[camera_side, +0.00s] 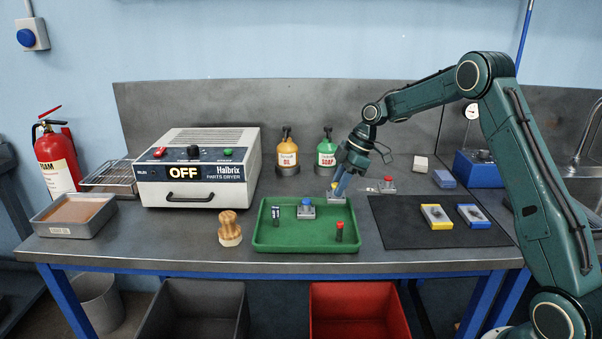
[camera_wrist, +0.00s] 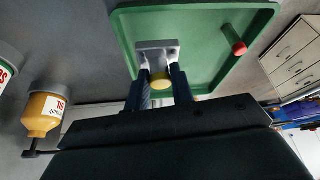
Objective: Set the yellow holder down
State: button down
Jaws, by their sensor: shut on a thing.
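My gripper (camera_side: 340,188) is shut on the yellow holder, a small grey block with a yellow knob. In the wrist view the holder (camera_wrist: 157,45) sits between the two dark blue fingertips (camera_wrist: 160,76), its yellow knob facing the camera. In the side view the grey block of the holder (camera_side: 334,199) shows under my fingers, at the back right corner of the green tray (camera_side: 262,236). The fingers hide most of its knob there. I cannot tell whether it touches anything below. A blue-knobbed holder (camera_side: 305,210) stands in the tray. A red-knobbed holder (camera_side: 387,185) stands behind the tray, to the right.
The tray also holds a dark upright piece with a pale top (camera_side: 276,217) and a red-capped dark cylinder (camera_side: 339,232). Oil (camera_side: 287,155) and soap (camera_side: 326,154) bottles stand behind. The black mat (camera_side: 400,233) bears two small cases.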

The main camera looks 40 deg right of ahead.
aim_at(338, 198)
jog(key=shift+f, duration=2.35)
jog(key=shift+f, duration=0.15)
jog(key=c, duration=1.2)
grip_release()
jog(key=v, duration=1.2)
jog(key=shift+s, duration=0.1)
